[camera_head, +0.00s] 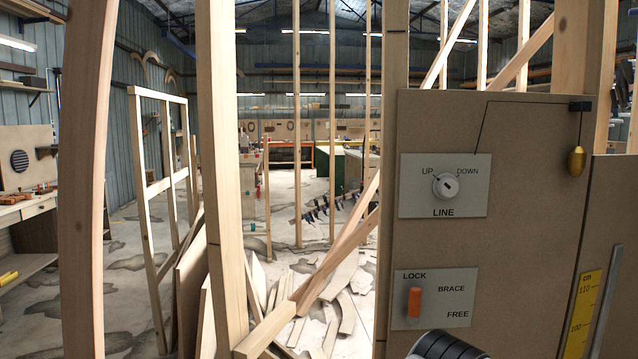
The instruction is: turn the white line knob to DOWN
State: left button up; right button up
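The white line knob (445,186) is round and sits on a light grey plate (408,203) marked UP at the left, DOWN at the right and LINE below. Its upper left edge has a small bump on the UP side, and a dark mark shows on its face; the exact pointing is too small to be sure of. The plate is fixed to a brown board (530,220) at the right. No gripper fingers show. A dark ribbed round part, seemingly of my own arm, shows at the bottom edge, below the board's lower plate.
A lower plate (457,280) marked LOCK, BRACE and FREE carries an orange lever (414,302). A brass plumb bob (576,161) hangs at the board's right from a dark line. A yellow scale (581,315) is below it. Wooden posts (220,150) stand at the left.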

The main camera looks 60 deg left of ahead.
aim_at(445, 186)
jog(key=l+u, duration=0.1)
jog(key=u, duration=0.95)
